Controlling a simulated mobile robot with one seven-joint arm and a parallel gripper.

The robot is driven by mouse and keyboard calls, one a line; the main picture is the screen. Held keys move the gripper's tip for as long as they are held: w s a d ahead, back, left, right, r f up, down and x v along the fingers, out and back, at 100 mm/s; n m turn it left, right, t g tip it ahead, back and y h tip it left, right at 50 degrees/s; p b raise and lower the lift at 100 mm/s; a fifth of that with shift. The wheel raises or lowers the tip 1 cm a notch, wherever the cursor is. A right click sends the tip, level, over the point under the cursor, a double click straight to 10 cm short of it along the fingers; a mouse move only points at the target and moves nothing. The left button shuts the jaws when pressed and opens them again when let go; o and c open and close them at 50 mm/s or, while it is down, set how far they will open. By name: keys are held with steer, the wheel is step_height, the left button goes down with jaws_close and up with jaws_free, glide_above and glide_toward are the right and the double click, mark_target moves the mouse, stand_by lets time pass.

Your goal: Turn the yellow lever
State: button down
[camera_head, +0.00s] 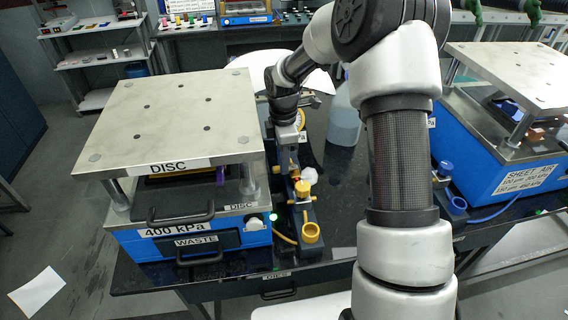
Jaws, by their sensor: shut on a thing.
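My gripper (295,170) points down over the dark valve strip on the right side of the disc press (190,125). Its fingers are small and partly hidden in this view. They are closed at a small yellow lever (303,187), which sits on the strip just under the fingertips. How far the lever is turned is too small to tell.
A translucent bottle (344,122) stands behind, between strip and forearm. A blue sheet press (490,165) is at right. The black bench top (335,215) has free room near the front.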

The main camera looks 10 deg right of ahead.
steer(key=shift+w+r+m, duration=0.1)
steer(key=shift+w+m, duration=0.05)
steer(key=shift+m, duration=0.25)
steer(key=c, duration=1.7)
jaws_free()
step_height(320, 180, up, 17)
steer(key=shift+r, duration=0.2)
